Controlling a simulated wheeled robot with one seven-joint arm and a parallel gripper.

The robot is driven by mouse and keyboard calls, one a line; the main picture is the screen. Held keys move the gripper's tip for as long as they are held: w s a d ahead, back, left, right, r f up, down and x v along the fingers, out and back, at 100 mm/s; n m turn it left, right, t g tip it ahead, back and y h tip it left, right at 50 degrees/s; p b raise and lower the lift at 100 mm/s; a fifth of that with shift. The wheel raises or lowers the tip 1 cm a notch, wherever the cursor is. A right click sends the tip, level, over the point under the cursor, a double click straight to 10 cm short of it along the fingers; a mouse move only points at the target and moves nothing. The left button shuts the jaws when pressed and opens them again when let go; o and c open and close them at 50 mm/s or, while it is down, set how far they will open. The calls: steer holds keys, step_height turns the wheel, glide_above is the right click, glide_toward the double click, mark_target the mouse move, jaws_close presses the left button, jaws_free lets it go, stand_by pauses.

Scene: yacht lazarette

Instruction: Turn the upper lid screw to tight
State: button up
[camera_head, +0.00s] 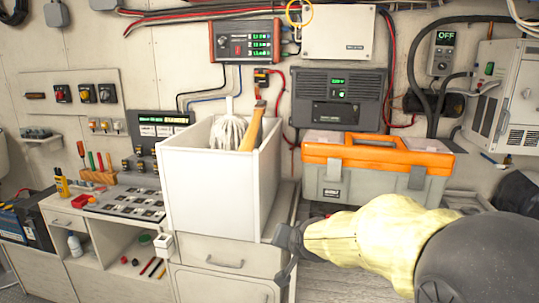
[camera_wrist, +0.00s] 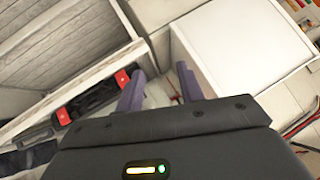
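I cannot pick out the upper lid screw in either view; any screws are too small or hidden. A white closed box (camera_head: 338,32) with a flat front is mounted high on the wall, but no screw head on it is clear. My gripper (camera_head: 284,256) is low, in front of the drawer cabinet and below the orange-topped toolbox. In the wrist view my gripper (camera_wrist: 160,86) has its two dark fingers apart, with nothing visibly held between them. The gripper is well below the wall box and apart from it.
A white open bin (camera_head: 205,195) with a mop and wooden handle stands on the cabinet. The orange and grey toolbox (camera_head: 376,152) is behind my arm. A dark object with red parts (camera_wrist: 95,97) lies left of the fingers in the wrist view. Cables hang along the wall.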

steer(key=s+d+f+n+g, duration=0.1)
steer(key=s+d+f+g, duration=0.1)
steer(key=s, duration=0.4)
steer(key=s+d+f+n+g+h, duration=0.1)
steer(key=s+d+f+g, duration=0.1)
steer(key=s+d+f, duration=0.3)
steer(key=s+d+f+n+g+h, duration=0.1)
steer(key=s+d+f+g, duration=0.2)
steer(key=s+f, duration=0.3)
steer(key=s, duration=0.3)
steer(key=shift+s+d+f, duration=0.2)
steer(key=shift+f, duration=0.2)
